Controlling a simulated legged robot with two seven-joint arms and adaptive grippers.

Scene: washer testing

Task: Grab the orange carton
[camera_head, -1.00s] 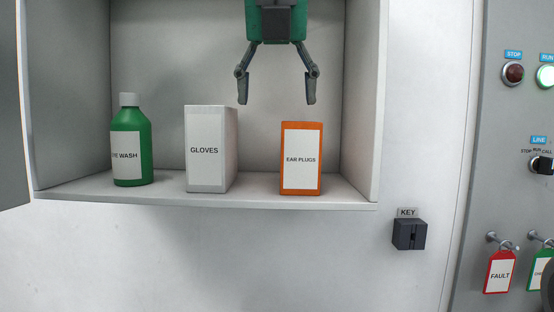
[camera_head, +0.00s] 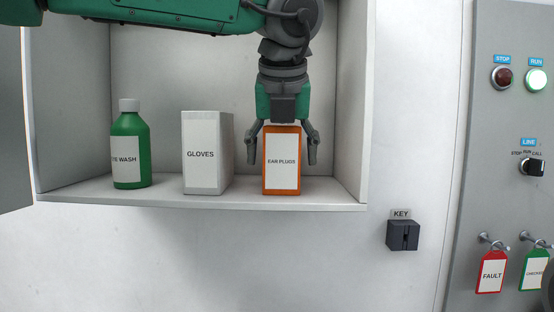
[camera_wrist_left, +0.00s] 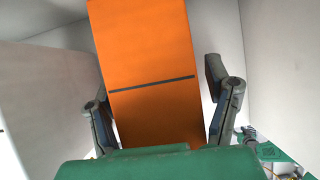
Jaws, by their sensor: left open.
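The orange carton (camera_head: 282,192), with a white "EAR PLUGS" label, stands upright on the cabinet shelf, right of the white gloves box. My left gripper (camera_head: 281,158) is open and points down from above, with one finger on each side of the carton. In the left wrist view the orange carton (camera_wrist_left: 153,75) fills the middle, its dark seam line across it, between the two spread fingers of my left gripper (camera_wrist_left: 165,110). A gap shows at the right finger; whether the left finger touches is unclear.
The white gloves box (camera_head: 206,150) stands close on the left, and a green eye wash bottle (camera_head: 128,150) farther left. The cabinet's right wall (camera_head: 353,100) is near on the right. A key box (camera_head: 402,236) and a control panel (camera_head: 510,120) lie outside.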

